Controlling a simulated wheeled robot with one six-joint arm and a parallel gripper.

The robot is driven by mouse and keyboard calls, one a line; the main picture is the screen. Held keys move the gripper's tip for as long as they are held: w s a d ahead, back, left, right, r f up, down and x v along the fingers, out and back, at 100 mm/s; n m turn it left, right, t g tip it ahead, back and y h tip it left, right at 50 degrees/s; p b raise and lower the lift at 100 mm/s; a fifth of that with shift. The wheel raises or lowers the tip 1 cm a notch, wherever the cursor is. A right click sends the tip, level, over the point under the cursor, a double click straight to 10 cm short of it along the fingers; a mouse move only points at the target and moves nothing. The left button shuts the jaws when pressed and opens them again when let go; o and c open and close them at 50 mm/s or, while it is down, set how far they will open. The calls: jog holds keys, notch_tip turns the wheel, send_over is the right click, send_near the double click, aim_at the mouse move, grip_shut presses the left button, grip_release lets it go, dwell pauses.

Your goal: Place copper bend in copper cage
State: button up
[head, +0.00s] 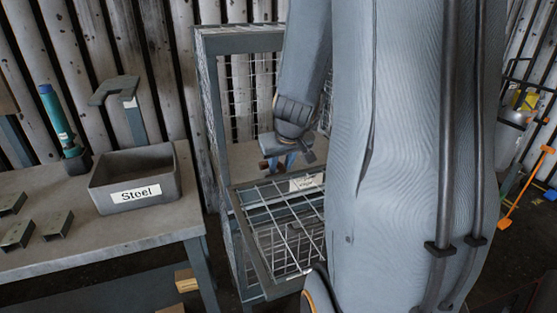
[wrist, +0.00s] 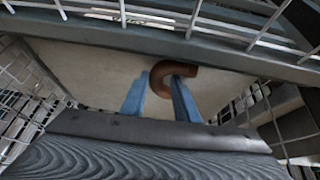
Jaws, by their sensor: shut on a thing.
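The copper bend (wrist: 157,80) is a brown curved pipe. In the wrist view my gripper (wrist: 160,78) has its two blue fingers closed on it. In the head view my gripper (head: 278,163) hangs in the opening of the wire cage (head: 240,43), and a small brown part of the bend (head: 264,166) shows beside the fingers. The cage has a grey frame and a label (head: 307,182) too small to read surely. The wrist view shows mesh on both sides and a pale flat surface (wrist: 105,65) beyond the bend. I cannot tell whether the bend touches it.
A slanted mesh panel (head: 285,235) stands at the cage front, below my gripper. A bench at left carries a grey bin labelled Steel (head: 137,178), several small metal brackets (head: 57,225) and a teal cylinder (head: 57,120). My arm hides the cage's right side.

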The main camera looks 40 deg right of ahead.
jog(key=shift+w+r+g+p, duration=0.15)
jog(key=shift+r+g+p, duration=0.2)
jog(key=shift+p, duration=2.25)
jog(key=p, duration=0.3)
jog(key=shift+f+g+p, duration=0.25)
jog(key=shift+p, duration=0.15)
jog(key=shift+w+f+b, duration=0.1)
jog(key=shift+f+b, duration=0.85)
jog(key=shift+b, duration=0.2)
jog(key=o, duration=1.1)
jog(key=shift+o, duration=0.2)
